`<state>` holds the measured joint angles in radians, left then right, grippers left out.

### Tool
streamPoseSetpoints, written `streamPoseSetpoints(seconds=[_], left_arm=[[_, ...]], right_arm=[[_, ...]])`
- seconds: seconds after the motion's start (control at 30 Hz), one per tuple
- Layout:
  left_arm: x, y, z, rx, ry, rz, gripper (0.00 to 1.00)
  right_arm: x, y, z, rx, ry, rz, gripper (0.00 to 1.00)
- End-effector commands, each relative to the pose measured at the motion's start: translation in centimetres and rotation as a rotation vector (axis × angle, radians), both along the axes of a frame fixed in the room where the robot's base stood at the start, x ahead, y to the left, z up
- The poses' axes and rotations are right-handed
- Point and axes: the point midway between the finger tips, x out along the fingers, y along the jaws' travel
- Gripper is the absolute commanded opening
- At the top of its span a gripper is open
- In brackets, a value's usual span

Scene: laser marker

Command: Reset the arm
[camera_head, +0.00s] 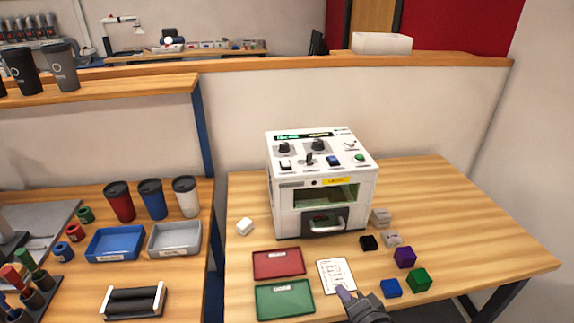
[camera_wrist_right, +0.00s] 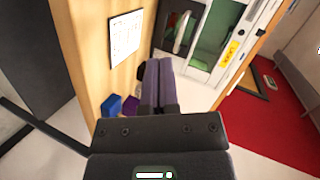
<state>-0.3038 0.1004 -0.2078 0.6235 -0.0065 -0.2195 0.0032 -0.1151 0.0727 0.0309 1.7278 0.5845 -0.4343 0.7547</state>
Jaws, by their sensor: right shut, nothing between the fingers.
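My right gripper (camera_head: 345,293) is at the front edge of the table in the head view, its fingertips overlapping the lower edge of a white note card (camera_head: 337,273). In the right wrist view, the two purple-grey fingers of my right gripper (camera_wrist_right: 159,63) are together with nothing between them. The white laser marker machine (camera_head: 320,190) stands behind it on the table; it also shows in the right wrist view (camera_wrist_right: 217,35). My left gripper is not in view.
A red tray (camera_head: 279,276) and a green tray (camera_head: 285,313) lie left of the card. Purple (camera_head: 404,257), blue (camera_head: 391,287), green (camera_head: 418,280) and black (camera_head: 368,243) blocks sit to its right. A white block (camera_head: 245,227) is left of the machine. The table's right side is clear.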

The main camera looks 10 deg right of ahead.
Motion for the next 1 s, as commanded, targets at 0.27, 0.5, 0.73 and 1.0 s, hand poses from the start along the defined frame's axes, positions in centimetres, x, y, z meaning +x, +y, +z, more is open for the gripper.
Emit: streamPoseSetpoints(seconds=[0.27,0.5,0.73,1.0], left_arm=[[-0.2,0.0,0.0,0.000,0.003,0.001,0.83],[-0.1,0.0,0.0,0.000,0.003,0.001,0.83],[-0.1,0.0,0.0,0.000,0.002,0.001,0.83],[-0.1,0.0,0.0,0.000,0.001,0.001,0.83]], right_arm=[[-11.4,2.9,-2.2,-0.655,0.321,0.553,0.00],[-19.3,1.6,-1.2,-0.971,0.542,0.873,0.00],[-21.5,0.9,-4.2,-1.043,0.641,0.990,0.00],[-22.2,0.9,-12.5,-1.029,0.677,1.025,0.00]])
